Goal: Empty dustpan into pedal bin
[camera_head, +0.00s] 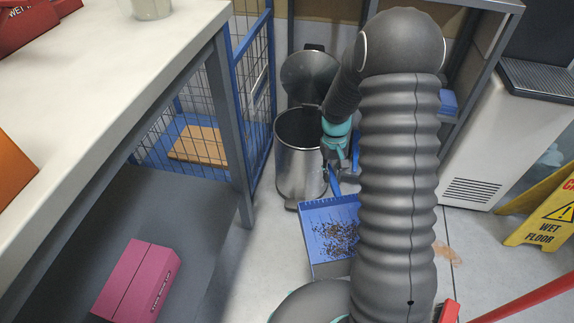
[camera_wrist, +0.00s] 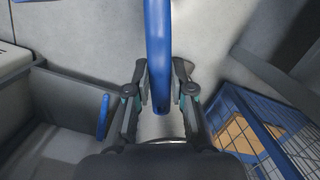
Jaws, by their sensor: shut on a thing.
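The blue dustpan (camera_head: 316,213) is in front of the pedal bin in the head view and carries dark loose debris (camera_head: 337,237). I cannot tell if it touches the floor. My gripper (camera_head: 341,158) is shut on the dustpan's blue handle (camera_wrist: 158,45), which runs between the fingers (camera_wrist: 160,88) in the wrist view. My arm hides the pan's right side. The steel pedal bin (camera_head: 292,175) stands upright behind the pan, left of my gripper. Its round lid (camera_head: 308,76) is raised, and the dark opening shows. The bin's inside is too dark to make out.
A white-topped table (camera_head: 105,75) and a blue mesh cage (camera_head: 250,95) stand left of the bin. A pink box (camera_head: 137,282) lies at lower left. A yellow wet floor sign (camera_head: 543,222) and white cabinet (camera_head: 480,150) stand right. Some floor left of the pan is clear.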

